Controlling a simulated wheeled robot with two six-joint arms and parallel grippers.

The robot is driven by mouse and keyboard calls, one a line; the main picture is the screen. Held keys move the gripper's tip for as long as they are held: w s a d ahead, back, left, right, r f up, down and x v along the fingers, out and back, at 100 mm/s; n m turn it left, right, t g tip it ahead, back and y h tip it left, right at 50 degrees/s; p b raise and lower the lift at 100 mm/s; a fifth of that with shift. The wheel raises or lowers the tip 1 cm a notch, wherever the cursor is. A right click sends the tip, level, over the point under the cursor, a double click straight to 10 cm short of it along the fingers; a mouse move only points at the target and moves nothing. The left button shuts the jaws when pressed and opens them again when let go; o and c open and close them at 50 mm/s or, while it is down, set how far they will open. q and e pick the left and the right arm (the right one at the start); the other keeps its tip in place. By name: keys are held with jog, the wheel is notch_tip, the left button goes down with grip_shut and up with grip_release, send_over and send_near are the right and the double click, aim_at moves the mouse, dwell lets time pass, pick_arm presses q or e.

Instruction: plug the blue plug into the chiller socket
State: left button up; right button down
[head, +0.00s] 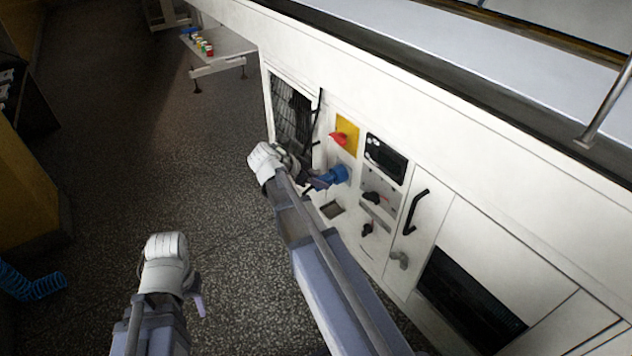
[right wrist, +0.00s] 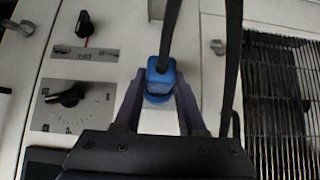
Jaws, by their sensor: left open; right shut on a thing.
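The blue plug (head: 338,175) is at the white machine's front panel, right of the grille door. My right gripper (head: 322,182) is shut on it. In the right wrist view the plug (right wrist: 160,77) sits between the two purple fingers, with a black cable (right wrist: 172,25) running up from it. A darker blue ring shows just below the plug's body. The chiller socket cannot be told apart from the plug, and I cannot tell whether the plug is seated in it. My left gripper (head: 197,297) is open and empty over the floor, lower left.
The panel has a red switch on a yellow plate (head: 346,134), a black display (head: 385,158), knobs (head: 372,197) and a black handle (head: 415,211). The dark grille (head: 291,112) is to the left. A low table with small coloured items (head: 222,50) stands far back. The floor between is clear.

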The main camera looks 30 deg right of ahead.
jog(key=shift+d, duration=0.25)
jog(key=shift+a, duration=0.15)
jog(key=shift+s+a, duration=0.15)
jog(key=shift+a, duration=1.65)
jog(key=shift+d, duration=1.95)
dwell(0.4)
jog(key=shift+c, duration=2)
grip_release()
